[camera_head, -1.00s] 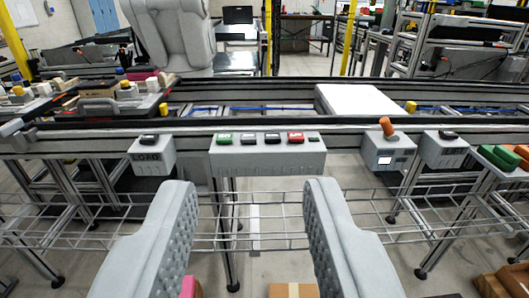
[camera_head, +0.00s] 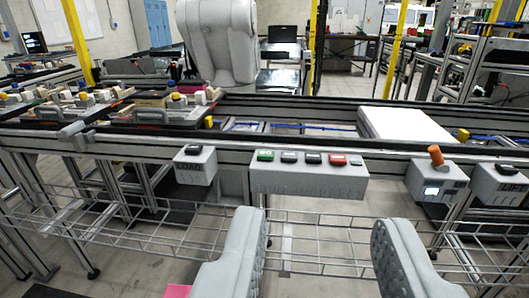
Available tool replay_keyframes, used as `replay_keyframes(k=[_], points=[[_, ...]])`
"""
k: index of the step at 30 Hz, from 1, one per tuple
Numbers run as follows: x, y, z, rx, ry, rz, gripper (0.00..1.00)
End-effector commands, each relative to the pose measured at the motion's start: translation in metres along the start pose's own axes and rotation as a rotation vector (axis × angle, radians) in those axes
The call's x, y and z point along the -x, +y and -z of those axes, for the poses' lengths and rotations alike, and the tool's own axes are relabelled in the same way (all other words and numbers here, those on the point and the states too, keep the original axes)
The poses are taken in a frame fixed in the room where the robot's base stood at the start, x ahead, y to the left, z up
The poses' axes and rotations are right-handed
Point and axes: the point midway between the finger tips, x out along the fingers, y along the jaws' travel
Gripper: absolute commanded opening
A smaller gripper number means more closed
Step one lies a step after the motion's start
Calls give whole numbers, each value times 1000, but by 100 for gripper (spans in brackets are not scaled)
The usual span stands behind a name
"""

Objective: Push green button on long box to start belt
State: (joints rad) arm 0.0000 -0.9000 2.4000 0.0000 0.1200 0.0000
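The long grey box (camera_head: 308,182) hangs on the front rail of the conveyor, near the middle of the view. A row of buttons runs along its top. The green button (camera_head: 265,155) is at its left end, with dark buttons and a red button (camera_head: 338,159) to its right. My gripper (camera_head: 318,245) is open and empty, its two grey fingers wide apart at the bottom of the view. The fingers appear below and in front of the long box, not touching it. Nothing hides the green button.
A smaller box (camera_head: 195,165) with a black button hangs to the left. A box with an orange knob (camera_head: 435,155) and another button box (camera_head: 500,184) are to the right. A wire shelf (camera_head: 140,228) runs below. A white block (camera_head: 404,125) lies on the conveyor.

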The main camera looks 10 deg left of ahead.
Motion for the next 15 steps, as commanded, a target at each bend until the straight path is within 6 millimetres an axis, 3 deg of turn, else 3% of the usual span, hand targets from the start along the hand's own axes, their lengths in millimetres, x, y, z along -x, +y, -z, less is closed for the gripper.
replay_keyframes(k=[1,6,15], points=[[0,0,0,0,0,0,30],[-7,-1,1,-1,-14,2,0],[-57,-7,8,-8,-121,17,0]])
